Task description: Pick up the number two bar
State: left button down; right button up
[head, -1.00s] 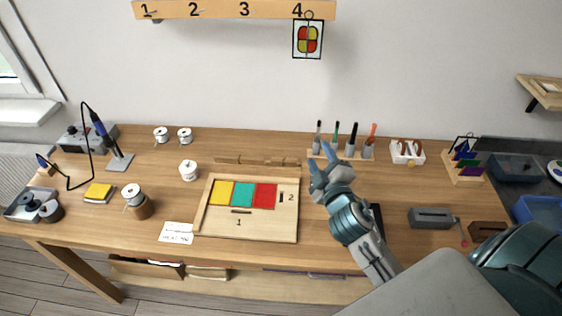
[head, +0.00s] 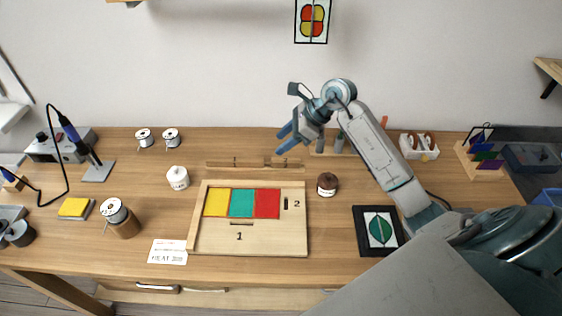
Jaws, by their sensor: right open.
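A strip of wooden bars lies along the table behind the board, with a left bar (head: 220,163) and a right bar (head: 292,164). Their markings are too small to read surely, so I cannot tell which is the number two bar. The wooden board (head: 270,242) holds yellow (head: 216,202), teal (head: 242,203) and red (head: 267,203) squares. It has a dark mark beside a printed 1 and another beside a printed 2. My right gripper (head: 285,139) is open and empty, above and behind the right bar. My left gripper is out of view.
A dark round jar (head: 327,184) stands right of the board, and a framed leaf picture (head: 379,231) lies further right. A white pot (head: 178,178) and a spool on a brown stand (head: 121,219) are left. A white card (head: 167,252) lies front left.

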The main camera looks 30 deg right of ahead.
jog(key=d+f+g+h, duration=0.1)
jog(key=d+g+h, duration=0.15)
jog(key=d, duration=0.35)
jog(key=p, duration=0.2)
send_over(289, 160)
jog(key=s+d, duration=0.2)
jog(key=shift+t+h, duration=0.25)
jog(key=shift+h, duration=0.1)
jog(key=f, duration=0.5)
jog(key=shift+w+a+f, duration=0.1)
jog(key=shift+w+a, duration=0.15)
jog(key=shift+w+f, duration=0.1)
jog(key=shift+f, duration=0.2)
jog(key=p+x, duration=0.2)
jog(key=x, duration=0.1)
jog(key=shift+d+f, duration=0.1)
jog(key=shift+f, duration=0.15)
jog(key=shift+w+f, duration=0.15)
jog(key=shift+f, duration=0.4)
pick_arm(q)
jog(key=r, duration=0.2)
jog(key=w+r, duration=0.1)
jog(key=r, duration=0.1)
pick_arm(e)
grip_shut()
